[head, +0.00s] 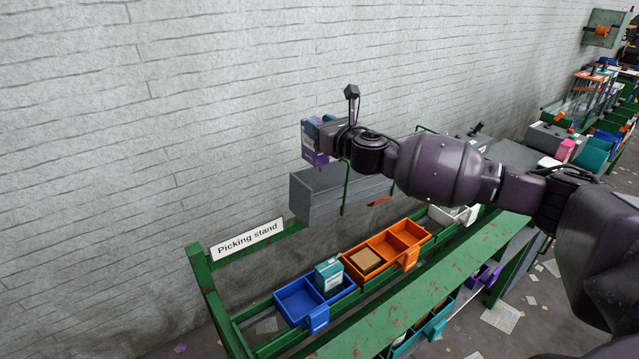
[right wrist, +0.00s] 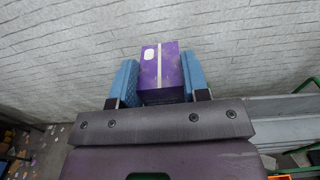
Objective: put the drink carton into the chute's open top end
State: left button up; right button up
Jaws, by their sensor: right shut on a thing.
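The drink carton is a purple box with a pale stripe and a white spot, seen in the right wrist view (right wrist: 160,85) and in the head view (head: 308,147). My right gripper (head: 318,135) is shut on it, with a blue finger pad on each side in the right wrist view (right wrist: 160,78). The chute is a grey sloping trough (head: 318,196) by the wall; its near end shows at left, below the carton. The carton is held above the chute, apart from it. My arm hides part of the chute's far stretch. My left gripper is not in view.
A green picking stand (head: 210,285) in front holds a blue bin (head: 292,303) with a teal box (head: 328,274) and an orange bin (head: 410,238) with a brown block (head: 366,260). The grey wall (head: 150,110) stands close behind the carton.

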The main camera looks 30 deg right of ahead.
aim_at(320, 164)
notch_tip(320, 164, down, 11)
jog(key=shift+r+b, duration=0.15)
jog(key=shift+b, duration=0.5)
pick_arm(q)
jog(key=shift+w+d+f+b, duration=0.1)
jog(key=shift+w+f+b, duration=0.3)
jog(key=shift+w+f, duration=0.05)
pick_arm(e)
notch_tip(320, 164, down, 4)
jog(key=shift+r, duration=0.2)
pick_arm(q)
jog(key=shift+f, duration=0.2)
pick_arm(e)
jog(key=shift+f, duration=0.3)
pick_arm(q)
jog(key=shift+b, duration=0.35)
pick_arm(e)
jog(key=shift+f, duration=0.15)
